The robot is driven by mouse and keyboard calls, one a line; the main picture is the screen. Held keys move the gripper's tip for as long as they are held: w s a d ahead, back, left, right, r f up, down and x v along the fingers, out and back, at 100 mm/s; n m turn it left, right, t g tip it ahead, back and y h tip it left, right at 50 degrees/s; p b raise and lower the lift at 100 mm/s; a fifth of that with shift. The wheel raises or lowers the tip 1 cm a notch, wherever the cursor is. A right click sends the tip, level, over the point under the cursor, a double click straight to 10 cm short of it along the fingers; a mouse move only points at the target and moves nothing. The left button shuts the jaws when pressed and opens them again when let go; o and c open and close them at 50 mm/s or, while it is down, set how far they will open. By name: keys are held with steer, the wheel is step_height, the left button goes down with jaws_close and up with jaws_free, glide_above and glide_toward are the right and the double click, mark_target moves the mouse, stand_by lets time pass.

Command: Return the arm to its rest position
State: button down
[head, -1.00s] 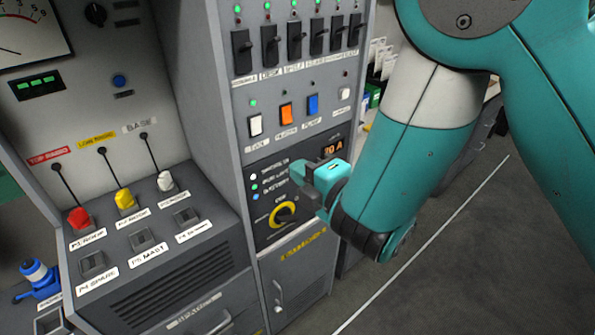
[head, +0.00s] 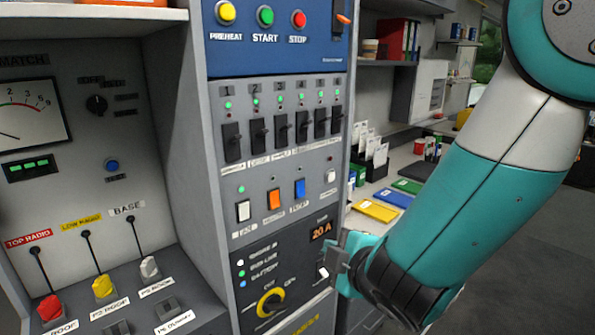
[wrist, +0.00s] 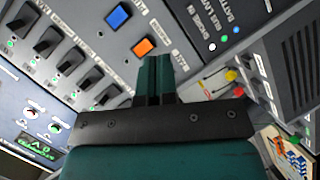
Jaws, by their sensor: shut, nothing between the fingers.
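My gripper (head: 338,262) is at the lower right of the control panel in the head view, at the end of my teal and white arm. In the wrist view its two teal fingers (wrist: 155,75) are together with nothing between them. Behind them is the grey panel with an orange switch (wrist: 143,46) and a blue switch (wrist: 118,16). In the head view the gripper is beside the yellow-ringed rotary knob (head: 270,302) and below the 20 A display (head: 321,231). I cannot tell how far it is from the panel face.
A row of black breaker switches (head: 281,132) and a blue panel with START and STOP buttons (head: 265,17) are above. Red, yellow and white plugs stand on the left console (head: 175,322). A counter with folders (head: 376,211) is behind my arm. Floor is open at right.

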steer(key=s+d+r+m+g, duration=0.2)
steer(key=s+m+g, duration=0.1)
steer(key=s, duration=0.4)
steer(key=s+d+r+m+g+h, duration=0.1)
steer(key=s+d+r+m+g, duration=0.2)
steer(key=s, duration=0.5)
steer(key=s+d+r+m+g, duration=0.2)
steer(key=s+d+m+g, duration=0.1)
steer(key=s+m+g, duration=0.2)
steer(key=s+g, duration=0.2)
steer(key=s, duration=0.1)
steer(key=shift+r+h, duration=0.25)
steer(key=shift+h, duration=0.05)
steer(key=shift+s+d, duration=0.1)
